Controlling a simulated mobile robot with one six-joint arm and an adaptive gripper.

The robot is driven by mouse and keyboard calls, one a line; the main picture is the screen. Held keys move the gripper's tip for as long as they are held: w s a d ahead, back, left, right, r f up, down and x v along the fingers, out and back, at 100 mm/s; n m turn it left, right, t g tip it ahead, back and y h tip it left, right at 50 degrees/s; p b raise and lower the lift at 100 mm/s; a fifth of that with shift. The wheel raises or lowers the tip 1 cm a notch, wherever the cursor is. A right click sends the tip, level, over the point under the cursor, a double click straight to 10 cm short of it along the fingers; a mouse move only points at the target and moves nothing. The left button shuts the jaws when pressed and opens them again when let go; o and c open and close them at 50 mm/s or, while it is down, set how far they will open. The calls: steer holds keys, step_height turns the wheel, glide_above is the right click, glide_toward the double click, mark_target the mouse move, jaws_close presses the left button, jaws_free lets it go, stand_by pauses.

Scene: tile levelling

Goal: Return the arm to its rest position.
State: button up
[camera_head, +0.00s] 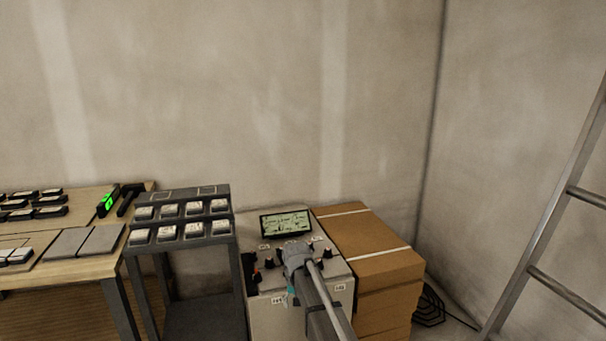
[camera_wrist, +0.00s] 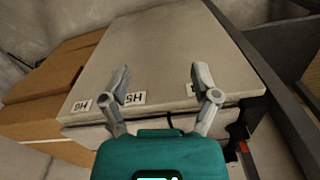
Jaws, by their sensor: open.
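My arm shows in the head view, reaching from the bottom edge toward a grey-white control cabinet (camera_head: 262,318) with a green-lit screen (camera_head: 285,223) and several dark knobs. The arm covers part of the cabinet's top and front. In the wrist view my gripper (camera_wrist: 162,85) has its two grey fingers spread apart, with nothing between them. A pale cabinet surface (camera_wrist: 165,45) with small printed labels lies beyond the fingertips. I cannot tell whether the fingers touch it.
Cardboard boxes (camera_head: 365,245) stand right of the cabinet. A dark rack (camera_head: 180,194) with several small blocks stands left, beside a wooden table (camera_head: 65,270) with grey tiles (camera_head: 100,239). A ladder (camera_head: 545,225) leans at the far right; a dark coil (camera_head: 430,308) lies on the floor.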

steer(key=s+d+m, duration=0.1)
steer(key=s+d, duration=1.8)
steer(key=s, duration=0.4)
step_height(320, 180, up, 31)
steer(key=p, duration=3)
steer(key=shift+p, duration=0.35)
